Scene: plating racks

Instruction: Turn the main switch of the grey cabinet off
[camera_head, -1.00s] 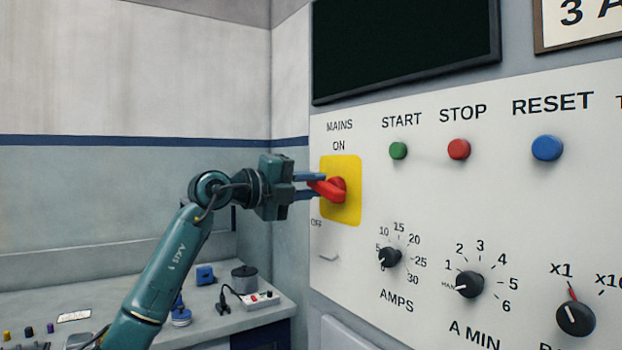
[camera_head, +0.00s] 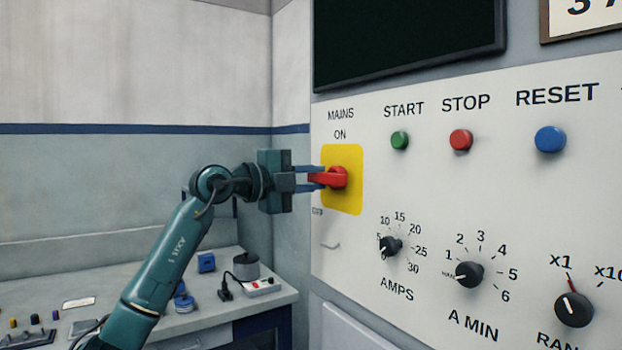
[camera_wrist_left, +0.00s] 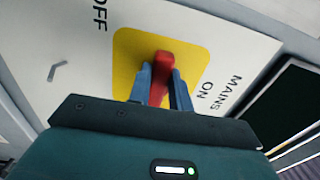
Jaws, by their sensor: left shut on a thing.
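The main switch is a red handle (camera_head: 333,177) on a yellow plate (camera_head: 350,200) on the grey cabinet's white panel (camera_head: 450,220). MAINS and ON are printed above the plate, OFF at its lower left. The handle looks roughly level in the head view, pointing left. My left gripper (camera_head: 316,178) reaches it from the left and is shut on it. In the left wrist view the blue fingers (camera_wrist_left: 161,88) sit on either side of the red handle (camera_wrist_left: 161,66). My right gripper is not in view.
Green START (camera_head: 400,140), red STOP (camera_head: 461,140) and blue RESET (camera_head: 550,139) buttons lie right of the switch, with black knobs below. A dark screen (camera_head: 410,40) is above. A bench (camera_head: 215,310) with small items stands lower left.

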